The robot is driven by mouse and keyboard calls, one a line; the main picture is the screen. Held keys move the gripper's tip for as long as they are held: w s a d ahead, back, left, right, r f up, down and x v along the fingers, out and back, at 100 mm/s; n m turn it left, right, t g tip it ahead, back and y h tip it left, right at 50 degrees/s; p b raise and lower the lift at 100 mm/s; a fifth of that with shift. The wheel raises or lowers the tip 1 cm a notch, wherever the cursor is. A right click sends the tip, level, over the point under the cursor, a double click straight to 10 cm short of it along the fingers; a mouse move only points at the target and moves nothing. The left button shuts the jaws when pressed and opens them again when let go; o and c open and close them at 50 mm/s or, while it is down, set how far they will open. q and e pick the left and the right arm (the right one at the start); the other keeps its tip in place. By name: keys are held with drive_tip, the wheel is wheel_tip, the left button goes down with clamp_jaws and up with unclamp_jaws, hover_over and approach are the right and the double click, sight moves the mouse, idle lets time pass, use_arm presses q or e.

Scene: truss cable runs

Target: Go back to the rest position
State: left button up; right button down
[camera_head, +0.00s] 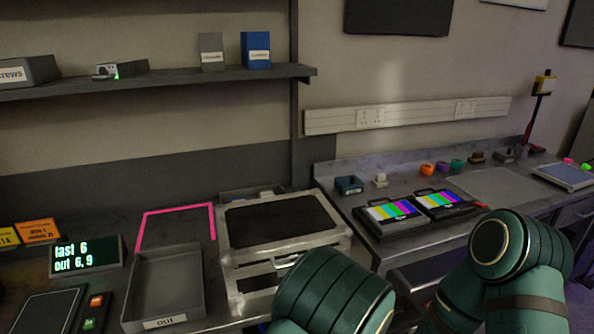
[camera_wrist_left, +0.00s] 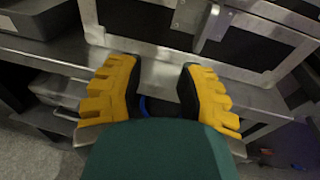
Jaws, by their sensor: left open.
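My left gripper (camera_wrist_left: 158,85) shows in the left wrist view with two yellow, stepped fingers spread apart. It is open, and nothing is held between the fingertips. A silver-framed case (camera_wrist_left: 140,40) with a dark panel and a metal latch lies just beyond the fingertips; I cannot tell whether they touch it. In the head view, green links of my arms fill the lower middle and lower right, and neither gripper's fingers show there. The same silver case (camera_head: 232,250) stands on the bench left of centre, behind my arm link.
A grey tray (camera_head: 198,290) labelled "out" sits left of the case, near a pink outline (camera_head: 178,208) and a display (camera_head: 86,257). Two colour-bar screens (camera_head: 392,211) lie on the right bench. A shelf (camera_head: 160,80) runs above. Bench space beyond the screens is partly clear.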

use_arm(q)
drive_tip(key=s+a+f+n+g+y, duration=0.2)
drive_tip(key=s+a+f+n+g, duration=0.5)
drive_tip(key=s+a+f+g, duration=0.3)
drive_tip(key=s+d+f+n+g+h, duration=0.1)
drive_tip(key=s+f+n+g+h, duration=0.3)
drive_tip(key=s+n, duration=0.3)
drive_tip(key=s+d+f+n+g+h, duration=0.1)
drive_tip(key=s+f+n+g+h, duration=0.2)
drive_tip(key=s+n+g+h, duration=0.3)
drive_tip(key=w+n+t+h, duration=0.1)
drive_tip(key=n+t, duration=0.1)
drive_tip(key=n, duration=0.2)
drive_tip(key=w+r+n+t+h, duration=0.1)
drive_tip(key=n+t, duration=0.1)
drive_tip(key=n, duration=0.2)
drive_tip(key=w+n+t+h, duration=0.1)
drive_tip(key=n+t, duration=0.1)
drive_tip(key=n, duration=0.2)
drive_tip(key=shift+w+a+r, duration=0.3)
drive_tip(key=shift+w+a, duration=0.05)
drive_tip(key=shift+w, duration=0.05)
